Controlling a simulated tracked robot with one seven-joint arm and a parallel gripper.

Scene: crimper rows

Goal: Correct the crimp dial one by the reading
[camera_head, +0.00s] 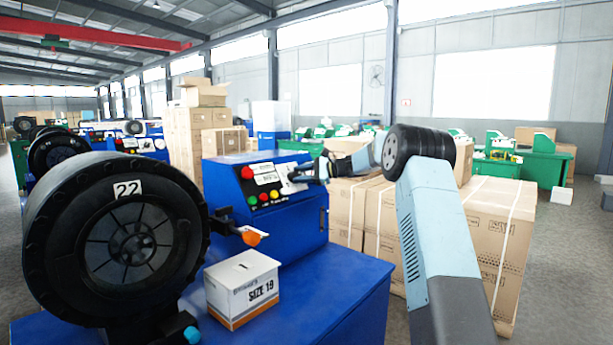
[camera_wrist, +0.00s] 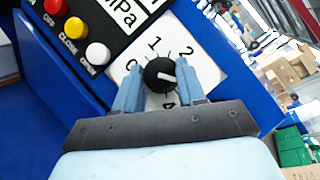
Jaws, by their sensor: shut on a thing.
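The crimp dial (camera_wrist: 158,68) is a black round knob with a white pointer line on a white plate marked with numbers (camera_wrist: 126,74); 1 and 2 show above it and a 4 below, and the rest is partly hidden. The line lies slanted, and which number it marks is hard to tell. My gripper (camera_wrist: 160,86) has a finger on each side of the knob and is shut on it. In the head view my gripper (camera_head: 306,173) is at the right of the blue control box's face (camera_head: 238,200). A white MPa label (camera_wrist: 128,10) shows above; its reading is cut off.
Red, yellow and white buttons (camera_wrist: 76,28) sit beside the dial plate. A black crimper head marked 22 (camera_head: 128,189) stands at left. A carton marked SIZE 19 (camera_head: 240,290) stands on the blue bench (camera_head: 335,300). Stacked cartons (camera_head: 495,225) are at right.

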